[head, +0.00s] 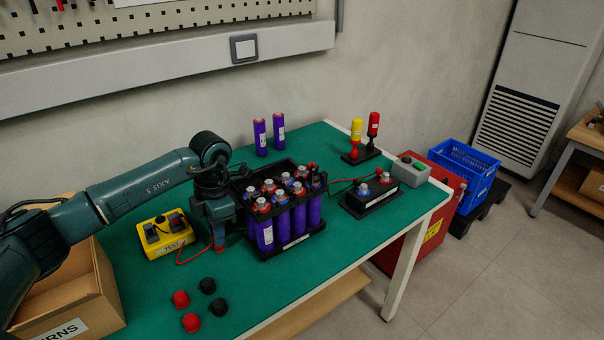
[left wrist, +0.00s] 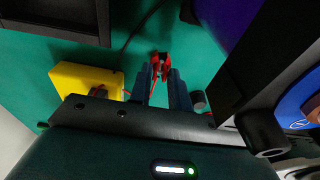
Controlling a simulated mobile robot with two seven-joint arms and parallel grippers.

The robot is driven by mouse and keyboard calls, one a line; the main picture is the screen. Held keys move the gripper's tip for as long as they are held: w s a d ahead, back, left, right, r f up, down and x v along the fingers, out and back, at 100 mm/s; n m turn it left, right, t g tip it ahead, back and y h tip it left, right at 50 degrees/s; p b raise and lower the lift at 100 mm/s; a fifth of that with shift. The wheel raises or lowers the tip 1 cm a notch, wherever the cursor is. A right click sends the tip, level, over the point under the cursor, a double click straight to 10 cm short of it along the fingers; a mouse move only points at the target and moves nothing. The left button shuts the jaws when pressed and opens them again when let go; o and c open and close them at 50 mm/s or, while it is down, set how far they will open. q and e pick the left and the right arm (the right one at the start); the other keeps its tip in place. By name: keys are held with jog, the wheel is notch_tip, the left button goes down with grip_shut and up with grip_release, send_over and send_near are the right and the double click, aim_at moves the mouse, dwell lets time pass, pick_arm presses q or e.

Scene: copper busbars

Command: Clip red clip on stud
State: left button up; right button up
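The red clip (head: 220,249) shows just below the fingers of my left gripper (head: 219,243), beside the battery pack's left end. In the left wrist view the red clip (left wrist: 161,65) sits between the tips of my left gripper (left wrist: 160,72), which look closed on its sides. A red lead runs from it to the yellow tester (head: 165,236), also seen in the left wrist view (left wrist: 82,80). Silver studs top the purple cells of the pack (head: 285,206) and the black block (head: 371,200). Which stud the task means, I cannot tell. My right gripper is out of view.
Red caps (head: 191,322) and black caps (head: 218,307) lie at the table's front. Two purple cells (head: 260,137) stand behind. Yellow and red screwdriver-like tools (head: 356,130) stand in a holder. A grey button box (head: 411,170) is at the right edge. A cardboard box (head: 75,285) is at left.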

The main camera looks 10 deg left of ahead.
pick_arm(q)
jog(key=shift+c, duration=1.3)
notch_tip(320, 180, up, 4)
jog(key=p, duration=0.3)
